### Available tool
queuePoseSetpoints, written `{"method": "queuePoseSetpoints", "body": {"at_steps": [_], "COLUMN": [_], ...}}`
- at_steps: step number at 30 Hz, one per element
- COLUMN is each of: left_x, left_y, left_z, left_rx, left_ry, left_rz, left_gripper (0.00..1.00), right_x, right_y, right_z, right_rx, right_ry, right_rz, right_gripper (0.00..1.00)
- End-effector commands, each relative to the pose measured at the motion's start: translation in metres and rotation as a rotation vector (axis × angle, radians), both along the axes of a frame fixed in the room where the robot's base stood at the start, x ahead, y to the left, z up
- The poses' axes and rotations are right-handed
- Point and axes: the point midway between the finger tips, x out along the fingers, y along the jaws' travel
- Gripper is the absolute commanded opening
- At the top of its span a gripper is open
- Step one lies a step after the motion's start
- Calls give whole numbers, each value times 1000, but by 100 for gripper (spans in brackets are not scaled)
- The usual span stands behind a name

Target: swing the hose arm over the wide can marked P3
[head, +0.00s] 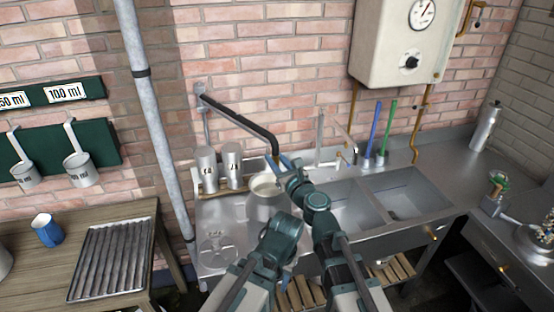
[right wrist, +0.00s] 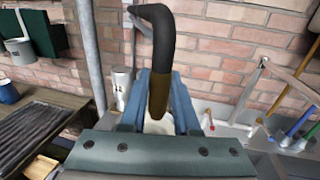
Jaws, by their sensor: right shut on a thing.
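The hose arm (head: 240,115) is a dark pipe running out from a wall bracket, with its outer end bent down into a brass-coloured tip. My right gripper (head: 283,163) is shut on that end; in the right wrist view the brown tip (right wrist: 159,95) sits between its blue fingers (right wrist: 158,105). A wide metal can (head: 262,205) with a pale round mouth stands on the steel counter just below the tip in the picture. No P3 mark is readable on it, and my arms cover part of it. My left arm shows low in the middle, but its fingers do not show.
Two narrower cans (head: 207,168) (head: 232,165) with unreadable marks stand left of the wide can, near the wall. A sink (head: 400,200) lies to the right, with a tap (head: 342,157) behind. A vertical pipe (head: 155,120) and a wooden table (head: 50,275) are at left.

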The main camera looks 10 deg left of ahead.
Motion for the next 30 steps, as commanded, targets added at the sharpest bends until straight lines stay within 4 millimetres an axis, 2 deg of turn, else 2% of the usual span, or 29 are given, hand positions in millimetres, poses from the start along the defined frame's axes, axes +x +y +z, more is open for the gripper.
{"method": "queuePoseSetpoints", "body": {"at_steps": [13,14,18,19,30], "left_x": [0,0,0,0,0], "left_y": [0,0,0,0,0], "left_z": [1,1,1,1,0], "left_rx": [0,0,0,0,0], "left_ry": [0,0,0,0,0], "left_rz": [0,0,0,0,0], "left_gripper": [50,50,50,50,50], "right_x": [1,1,1,1,-1], "right_y": [3,3,3,2,0], "right_z": [1,1,1,1,0], "right_rx": [1,1,1,1,0], "right_ry": [0,0,1,1,0], "right_rz": [6,6,4,4,2], "right_gripper": [0,31,56,59,59]}}
